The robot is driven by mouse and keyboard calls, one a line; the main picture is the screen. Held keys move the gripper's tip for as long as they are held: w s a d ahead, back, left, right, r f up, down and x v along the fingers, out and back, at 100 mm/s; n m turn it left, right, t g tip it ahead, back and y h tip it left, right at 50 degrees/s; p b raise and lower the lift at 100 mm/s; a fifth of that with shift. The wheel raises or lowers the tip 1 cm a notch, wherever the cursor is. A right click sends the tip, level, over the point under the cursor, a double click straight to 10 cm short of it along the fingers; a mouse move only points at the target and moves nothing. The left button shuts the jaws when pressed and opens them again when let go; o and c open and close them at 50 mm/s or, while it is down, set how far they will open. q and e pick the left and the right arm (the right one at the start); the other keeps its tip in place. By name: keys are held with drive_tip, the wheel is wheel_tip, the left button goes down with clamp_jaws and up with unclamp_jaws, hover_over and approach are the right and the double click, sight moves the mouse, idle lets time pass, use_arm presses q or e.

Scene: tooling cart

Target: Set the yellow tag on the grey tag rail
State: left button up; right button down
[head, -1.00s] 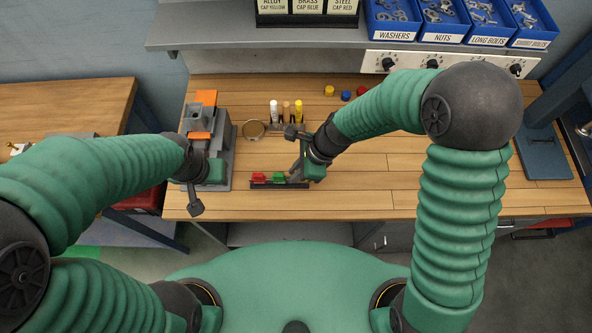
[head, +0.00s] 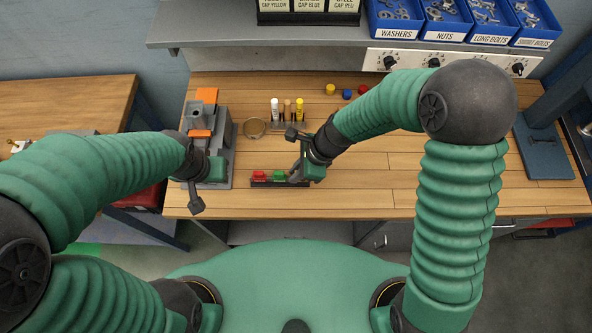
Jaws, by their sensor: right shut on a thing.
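The grey tag rail (head: 268,185) lies near the front edge of the bench, left of centre. A red tag (head: 258,175) and a green tag (head: 278,175) stand on its left and middle parts. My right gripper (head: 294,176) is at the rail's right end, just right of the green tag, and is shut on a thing. The yellow tag does not show clearly; the gripper hides what is between its fingers.
A grey fixture (head: 222,150) with orange parts stands left of the rail. Behind are a round ring (head: 254,128) and several capped tubes (head: 287,110). Yellow, blue and red caps (head: 347,94) lie farther back.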

drive_tip(key=c, duration=1.4)
unclamp_jaws()
drive_tip(key=shift+o, duration=0.3)
drive_tip(key=o, duration=0.5)
drive_tip(key=shift+c, duration=0.2)
wheel_tip(320, 180, up, 7)
drive_tip(key=p, duration=0.7)
